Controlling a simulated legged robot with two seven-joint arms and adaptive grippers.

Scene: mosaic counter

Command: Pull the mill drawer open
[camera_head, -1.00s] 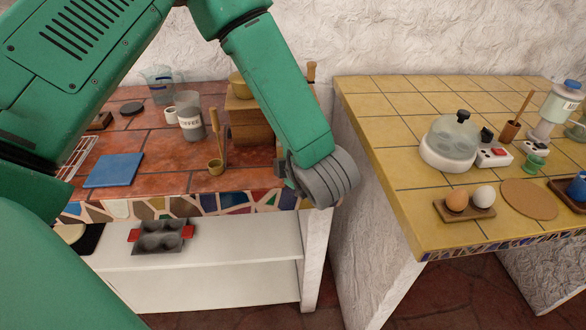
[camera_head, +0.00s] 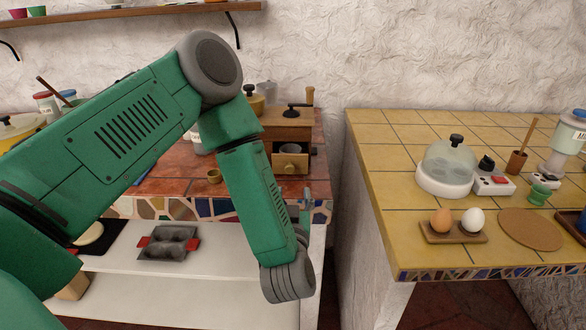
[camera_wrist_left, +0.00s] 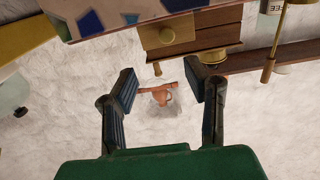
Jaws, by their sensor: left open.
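The wooden mill (camera_head: 285,128) stands at the right end of the red-tiled counter, with a dark crank on top. Its drawer (camera_head: 290,164) has a round knob and stands out from the body, with a grey round thing showing behind its front. The drawer front also shows in the left wrist view (camera_wrist_left: 188,29), with a brass knob (camera_wrist_left: 166,35). My left gripper (camera_head: 306,205) is low in front of the counter edge, below and apart from the drawer. In the left wrist view the gripper (camera_wrist_left: 160,82) is open, with nothing held between its fingers. My right gripper is out of view.
A white shelf holds a dark muffin pan (camera_head: 168,243). A yellow-tiled counter (camera_head: 385,180) with eggs and a glass-domed cooker stands to the right, across a gap.

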